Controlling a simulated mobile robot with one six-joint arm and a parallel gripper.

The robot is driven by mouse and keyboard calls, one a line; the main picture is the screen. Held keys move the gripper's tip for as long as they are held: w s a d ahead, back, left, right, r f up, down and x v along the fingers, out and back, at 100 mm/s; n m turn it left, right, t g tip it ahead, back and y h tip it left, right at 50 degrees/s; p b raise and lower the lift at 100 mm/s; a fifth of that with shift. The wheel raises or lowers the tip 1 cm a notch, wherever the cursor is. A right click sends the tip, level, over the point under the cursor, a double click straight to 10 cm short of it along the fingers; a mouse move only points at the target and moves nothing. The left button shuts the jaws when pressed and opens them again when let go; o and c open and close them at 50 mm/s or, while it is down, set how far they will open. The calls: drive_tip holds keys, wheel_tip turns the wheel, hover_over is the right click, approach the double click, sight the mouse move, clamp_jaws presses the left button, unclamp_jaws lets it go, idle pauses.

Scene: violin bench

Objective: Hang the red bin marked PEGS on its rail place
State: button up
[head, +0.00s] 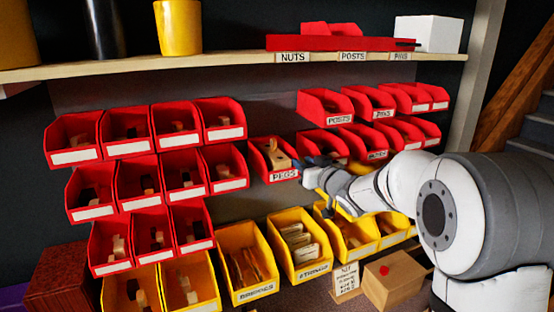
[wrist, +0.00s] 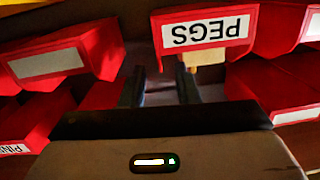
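The red PEGS bin (head: 284,176) is in the middle of the head view, between the left and right groups of bins, with wooden pieces in it. It looks roughly level. Whether its back rests on a rail is hidden. My gripper (head: 308,168) is at the bin's right side, close to its wall. In the wrist view, which is upside down, the PEGS bin (wrist: 205,32) is above my gripper (wrist: 160,82). The two dark fingers stand apart with a visible gap; the bin's side wall runs toward that gap. Contact is not clear.
Red bins (head: 152,172) crowd the left, and more red bins (head: 338,120) stand close on the right. Yellow bins (head: 256,293) are below. A shelf (head: 235,62) above bears a red rack (head: 330,43) and a white box (head: 430,33). A wooden box (head: 388,290) stands low right.

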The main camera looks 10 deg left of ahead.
drive_tip(key=s+d+f+m+g+h+b, duration=0.1)
drive_tip(key=s+d+f+m+h, duration=0.2)
drive_tip(key=s+d+h, duration=0.5)
drive_tip(key=s+d+f+m+g+h+b, duration=0.1)
drive_tip(key=s+d+f+m+g+h, duration=0.15)
drive_tip(key=s+d, duration=0.9)
drive_tip(key=s+d+f+g, duration=0.1)
drive_tip(key=s+f+g, duration=0.2)
drive_tip(key=s, duration=0.7)
drive_tip(key=s+d+f+m+g, duration=0.1)
drive_tip(key=s+f+g, duration=0.3)
drive_tip(key=s, duration=0.5)
drive_tip(key=shift+s+d+f, duration=0.15)
drive_tip(key=shift+s+f, duration=0.25)
drive_tip(key=shift+m, duration=0.25)
